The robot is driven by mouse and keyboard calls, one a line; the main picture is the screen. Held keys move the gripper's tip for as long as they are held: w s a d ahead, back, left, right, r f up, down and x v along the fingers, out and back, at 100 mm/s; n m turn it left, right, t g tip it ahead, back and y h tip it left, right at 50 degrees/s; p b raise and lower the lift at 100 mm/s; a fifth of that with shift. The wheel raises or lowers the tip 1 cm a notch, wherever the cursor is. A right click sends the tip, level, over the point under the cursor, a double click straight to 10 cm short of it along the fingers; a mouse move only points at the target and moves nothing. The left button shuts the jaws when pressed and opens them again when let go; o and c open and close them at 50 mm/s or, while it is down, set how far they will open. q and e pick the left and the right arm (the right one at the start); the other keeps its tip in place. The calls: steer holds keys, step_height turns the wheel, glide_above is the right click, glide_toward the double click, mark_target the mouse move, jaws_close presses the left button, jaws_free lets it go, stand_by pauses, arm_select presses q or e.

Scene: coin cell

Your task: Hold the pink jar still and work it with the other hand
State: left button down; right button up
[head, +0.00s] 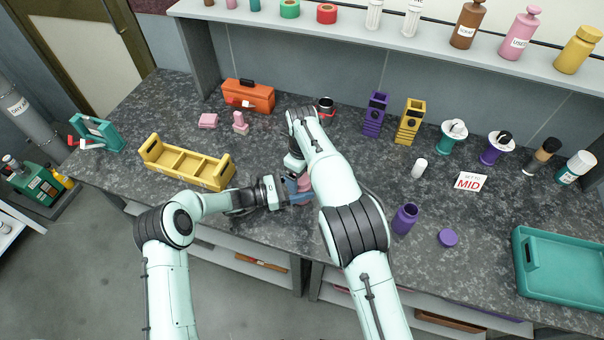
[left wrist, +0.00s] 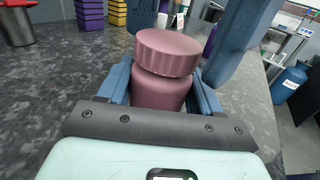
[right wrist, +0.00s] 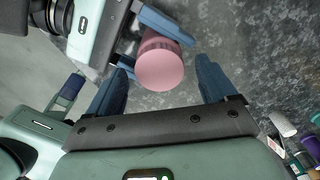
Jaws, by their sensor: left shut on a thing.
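The pink jar (head: 305,184) is near the front edge of the counter, partly hidden by my arms. In the left wrist view its body (left wrist: 160,92) is between the fingers of my left gripper (left wrist: 163,92), which is shut on it. A ribbed pink lid (left wrist: 168,51) sits on top of the jar. My right gripper (right wrist: 158,85) is above the jar, pointing down, its fingers wide apart. The round lid top (right wrist: 160,70) shows between and beyond those fingers, not touched by them as far as I can see.
An open purple jar (head: 405,219) and a loose purple lid (head: 448,238) are to the right. A teal tray (head: 527,262) lies at the far right. A yellow divided tray (head: 185,165) is left of my grippers. Purple and yellow holders (head: 375,115) stand behind.

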step_height(320, 180, up, 12)
stand_by(0.6)
arm_select(q)
steer(key=shift+c, duration=0.6)
jaws_free()
steer(key=b+v, duration=0.1)
steer(key=v, duration=1.2)
steer(key=shift+a+b, duration=0.2)
steer(key=shift+b, duration=0.15)
arm_select(e)
steer(key=f, duration=0.2)
steer(key=shift+s+f, duration=0.3)
